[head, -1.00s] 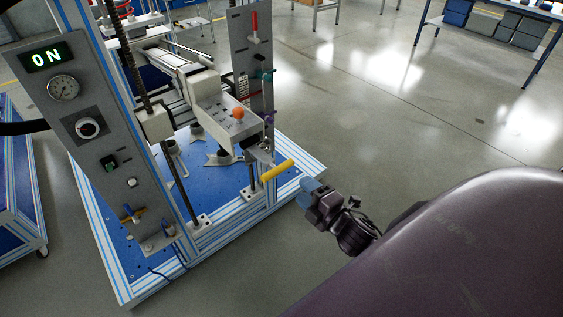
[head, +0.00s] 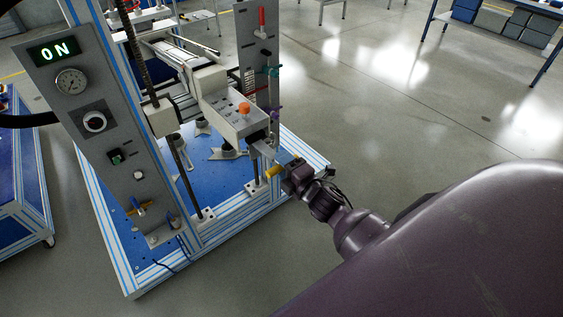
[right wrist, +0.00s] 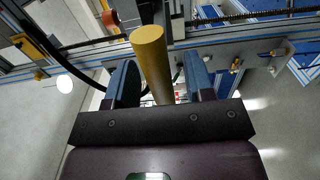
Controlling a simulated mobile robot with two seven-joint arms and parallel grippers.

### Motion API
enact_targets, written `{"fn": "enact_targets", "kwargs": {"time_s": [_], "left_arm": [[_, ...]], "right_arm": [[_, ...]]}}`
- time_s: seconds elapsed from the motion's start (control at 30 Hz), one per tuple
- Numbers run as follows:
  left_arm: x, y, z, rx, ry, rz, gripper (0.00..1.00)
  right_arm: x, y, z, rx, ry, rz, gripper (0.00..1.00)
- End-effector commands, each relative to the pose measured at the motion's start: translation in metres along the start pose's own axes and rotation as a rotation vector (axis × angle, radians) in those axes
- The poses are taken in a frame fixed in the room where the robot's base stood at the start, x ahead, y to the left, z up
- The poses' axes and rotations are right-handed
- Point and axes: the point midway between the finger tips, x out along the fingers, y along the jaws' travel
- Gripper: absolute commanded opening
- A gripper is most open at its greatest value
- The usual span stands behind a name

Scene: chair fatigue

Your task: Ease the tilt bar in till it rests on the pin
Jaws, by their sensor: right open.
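The yellow grip of what looks like the tilt bar (head: 271,171) sticks out from the front of the grey machine head, on a metal link. In the right wrist view the yellow bar (right wrist: 150,55) runs between the blue fingers of my right gripper (right wrist: 160,82), with gaps on both sides. My right gripper (head: 286,171) is open around the bar's outer end. The pin cannot be made out in these views. My left gripper is not in view.
The grey machine head (head: 230,118) carries an orange knob (head: 244,108). A control panel (head: 92,120) reading ON stands at left. A grey upright plate (head: 258,60) with coloured levers stands behind the head.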

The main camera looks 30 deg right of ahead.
Motion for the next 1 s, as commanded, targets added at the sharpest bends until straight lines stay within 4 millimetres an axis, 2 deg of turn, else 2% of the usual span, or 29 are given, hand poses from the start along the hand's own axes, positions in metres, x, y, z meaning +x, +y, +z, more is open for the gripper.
{"fn": "enact_targets", "kwargs": {"time_s": [0.13,0.43,0.73,1.0], "left_arm": [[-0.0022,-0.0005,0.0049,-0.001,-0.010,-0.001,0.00],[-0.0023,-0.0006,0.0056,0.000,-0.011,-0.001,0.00],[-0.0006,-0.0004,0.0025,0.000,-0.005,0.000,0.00],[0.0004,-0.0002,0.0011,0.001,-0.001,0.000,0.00]], "right_arm": [[0.0072,-0.0001,-0.0002,0.001,0.000,-0.001,0.48],[0.0082,-0.0002,-0.0002,0.001,0.000,-0.001,0.47],[0.0080,-0.0003,-0.0002,0.001,0.000,-0.001,0.01],[0.0112,-0.0002,-0.0003,0.001,0.000,0.000,0.00]]}}
